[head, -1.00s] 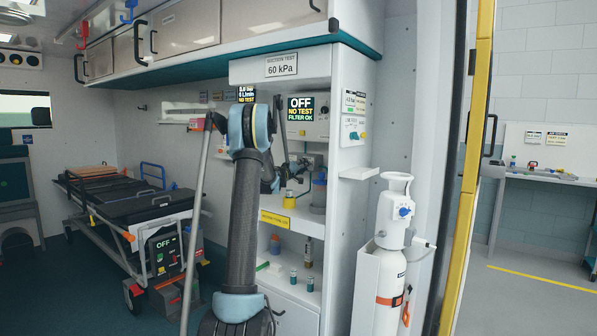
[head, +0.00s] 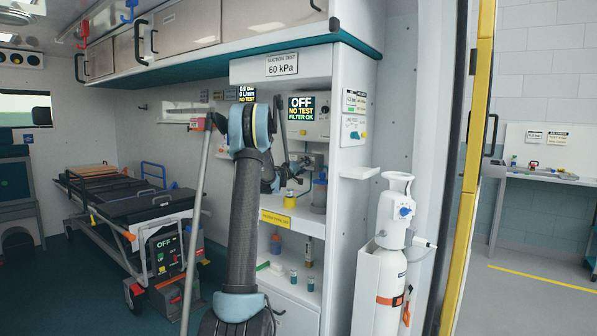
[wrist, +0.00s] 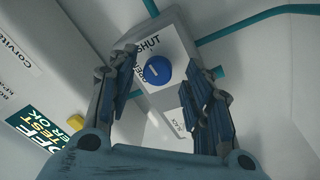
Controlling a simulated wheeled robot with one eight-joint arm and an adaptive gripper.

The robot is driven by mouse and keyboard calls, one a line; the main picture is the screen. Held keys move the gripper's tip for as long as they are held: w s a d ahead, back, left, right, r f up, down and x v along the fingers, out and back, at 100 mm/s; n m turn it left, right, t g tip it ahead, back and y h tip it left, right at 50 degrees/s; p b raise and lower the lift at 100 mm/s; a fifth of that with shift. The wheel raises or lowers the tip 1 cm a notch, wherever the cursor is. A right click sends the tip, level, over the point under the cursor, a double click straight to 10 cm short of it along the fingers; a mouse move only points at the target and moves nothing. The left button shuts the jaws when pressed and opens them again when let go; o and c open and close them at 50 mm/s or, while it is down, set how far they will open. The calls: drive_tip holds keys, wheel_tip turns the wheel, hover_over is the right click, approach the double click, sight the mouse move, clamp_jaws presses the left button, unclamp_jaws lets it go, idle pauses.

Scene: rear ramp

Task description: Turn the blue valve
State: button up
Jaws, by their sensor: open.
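The blue valve (wrist: 157,70) is a round blue knob with a light mark, on a grey box with a plate lettered SHUT and OPEN. Teal pipes run from the box. My gripper (wrist: 160,95) is open in the wrist view, with one finger to the left of the knob and one to the right. The knob shows between and beyond the fingertips. Whether either finger touches it I cannot tell. In the head view my arm stands in front of the cabinet, and I cannot make out this valve there.
A suction unit with an OFF display (head: 301,108) is by my arm; its label edge shows in the wrist view (wrist: 42,122). Below is a shelf with a yellow-labelled edge (head: 290,222). A white cylinder (head: 388,275) with another blue knob stands right. A stretcher (head: 130,205) stands left.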

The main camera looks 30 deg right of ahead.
drive_tip(key=v, duration=1.2)
drive_tip(key=shift+a, duration=0.1)
